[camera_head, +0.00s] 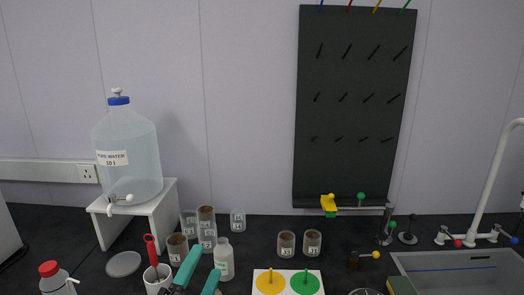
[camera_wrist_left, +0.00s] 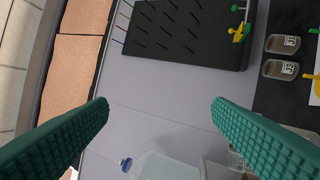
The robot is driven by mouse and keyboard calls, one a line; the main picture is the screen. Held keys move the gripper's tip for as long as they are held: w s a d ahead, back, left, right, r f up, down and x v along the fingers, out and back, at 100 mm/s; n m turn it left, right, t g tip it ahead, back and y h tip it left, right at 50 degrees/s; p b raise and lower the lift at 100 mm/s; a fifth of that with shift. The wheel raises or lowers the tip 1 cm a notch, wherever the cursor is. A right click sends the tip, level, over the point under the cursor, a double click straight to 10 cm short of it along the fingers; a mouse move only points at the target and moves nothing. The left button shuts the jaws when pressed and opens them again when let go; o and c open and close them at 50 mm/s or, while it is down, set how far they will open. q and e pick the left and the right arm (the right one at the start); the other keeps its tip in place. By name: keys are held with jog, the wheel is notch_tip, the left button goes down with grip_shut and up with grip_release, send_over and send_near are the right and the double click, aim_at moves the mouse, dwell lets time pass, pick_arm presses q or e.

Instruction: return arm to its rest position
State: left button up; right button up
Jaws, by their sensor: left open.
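My left gripper (camera_head: 198,278) shows at the bottom of the head view with its two teal fingers apart. In the left wrist view my left gripper (camera_wrist_left: 162,106) has its teal ribbed fingers wide apart with nothing between them but the wall behind. In the head view it is in front of the white bottle (camera_head: 224,260) and right of the white cup (camera_head: 157,278); whether it touches either I cannot tell. My right gripper is not in view.
A water carboy (camera_head: 128,155) stands on a white stand (camera_head: 160,210). Several labelled jars, two of them (camera_head: 286,244) (camera_head: 312,243) near the middle, stand on the black bench. A yellow and green pad (camera_head: 287,281), a sink (camera_head: 455,270) and a black pegboard (camera_head: 352,105) lie to the right.

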pick_arm(q)
jog(key=s+a+f+n+g+y, duration=0.35)
jog(key=f+n, duration=0.25)
jog(key=f, duration=0.2)
jog(key=s+a+f+n+g+y, duration=0.25)
jog(key=a+f+n+g, duration=0.3)
jog(key=f, duration=0.35)
jog(key=s+a+f+n+g, duration=0.1)
jog(key=s+f+n+g, duration=0.7)
jog(key=s, duration=0.9)
notch_tip(320, 180, down, 29)
jog(key=m+g, duration=0.2)
jog(key=s+a+f+g, duration=0.1)
jog(key=s+a+f, duration=0.2)
jog(key=s+f, duration=1.3)
jog(key=shift+s, duration=0.45)
